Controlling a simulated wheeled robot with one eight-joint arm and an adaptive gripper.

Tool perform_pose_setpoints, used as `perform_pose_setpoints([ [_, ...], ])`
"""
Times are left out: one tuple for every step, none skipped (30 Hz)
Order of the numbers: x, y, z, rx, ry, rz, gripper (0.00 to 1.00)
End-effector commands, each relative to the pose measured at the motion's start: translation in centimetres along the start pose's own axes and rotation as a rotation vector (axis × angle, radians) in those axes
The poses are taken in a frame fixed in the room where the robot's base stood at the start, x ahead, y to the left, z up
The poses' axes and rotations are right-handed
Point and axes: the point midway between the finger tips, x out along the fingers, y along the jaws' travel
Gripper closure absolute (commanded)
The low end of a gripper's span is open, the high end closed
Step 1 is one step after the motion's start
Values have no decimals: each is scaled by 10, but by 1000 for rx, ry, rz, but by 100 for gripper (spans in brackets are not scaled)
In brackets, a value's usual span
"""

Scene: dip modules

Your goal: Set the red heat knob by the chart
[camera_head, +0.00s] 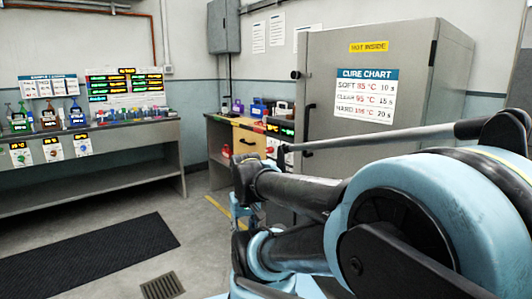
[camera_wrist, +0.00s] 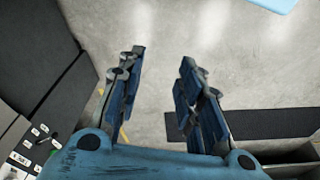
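The cure chart (camera_head: 366,96) hangs on the grey cabinet door. It reads SOFT 85 °C 10 s, CLEAR 95 °C 15 s, HARD with a temperature too small to read surely, 20 s. A small red knob (camera_head: 269,150) seems to show on a white panel below a lit display (camera_head: 280,131), left of the cabinet; its setting is unreadable. My gripper (camera_wrist: 158,75) is open and empty above the floor in the wrist view. My arm hides part of the head view.
A long grey bench (camera_head: 100,140) at left carries bottles and several dial panels with displays. A wooden-fronted counter (camera_head: 245,139) stands left of the cabinet (camera_head: 400,50), marked HOT INSIDE. A black mat (camera_head: 90,255) and a drain grate (camera_head: 162,286) lie on otherwise open floor.

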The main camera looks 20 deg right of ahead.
Motion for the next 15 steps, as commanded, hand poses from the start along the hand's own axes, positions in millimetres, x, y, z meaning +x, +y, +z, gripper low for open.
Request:
perform_pose_setpoints([
  [0,0,0,0,0,0,67],
  [0,0,0,0,0,0,67],
  [0,0,0,0,0,0,67],
  [0,0,0,0,0,0,67],
  [0,0,0,0,0,0,67],
  [0,0,0,0,0,0,67],
  [0,0,0,0,0,0,67],
  [0,0,0,0,0,0,62],
  [0,0,0,-1,0,1,53],
  [-5,0,5,-2,9,2,46],
  [-7,1,6,-5,11,5,46],
  [-8,2,4,-11,12,11,46],
  [-10,4,2,-19,12,17,46],
  [-12,6,-2,-29,12,26,46],
  [-15,10,-8,-45,11,41,46],
])
